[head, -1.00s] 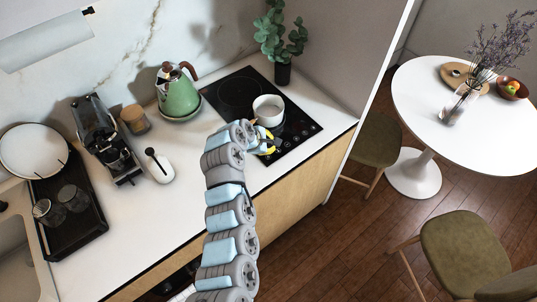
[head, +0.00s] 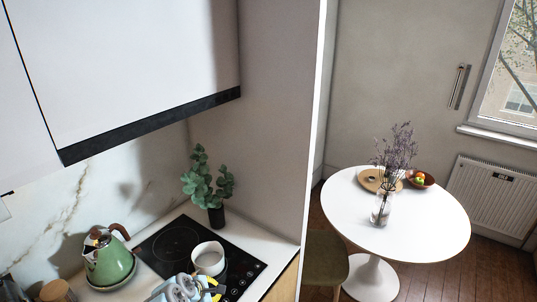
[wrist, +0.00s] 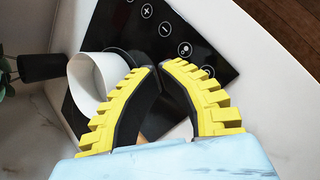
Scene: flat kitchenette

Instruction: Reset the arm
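My gripper (wrist: 160,70) has two yellow ribbed fingers with black inner pads in the wrist view. The pads stand apart with a gap between them, narrow at the tips, and nothing is held there. In the head view, the gripper (head: 212,287) is low in the picture, at the front of the white pot, with the rest of the arm cut off below. The white pot (head: 208,257) stands on the black cooktop (head: 165,246). In the wrist view, the pot (wrist: 88,85) lies left of and partly behind the left finger; contact is unclear.
A green kettle (head: 108,262) stands left of the cooktop, and a potted plant (head: 207,187) stands behind it. A cabinet (head: 130,60) hangs above. A tall partition (head: 314,140) separates the counter from a round white table (head: 350,210).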

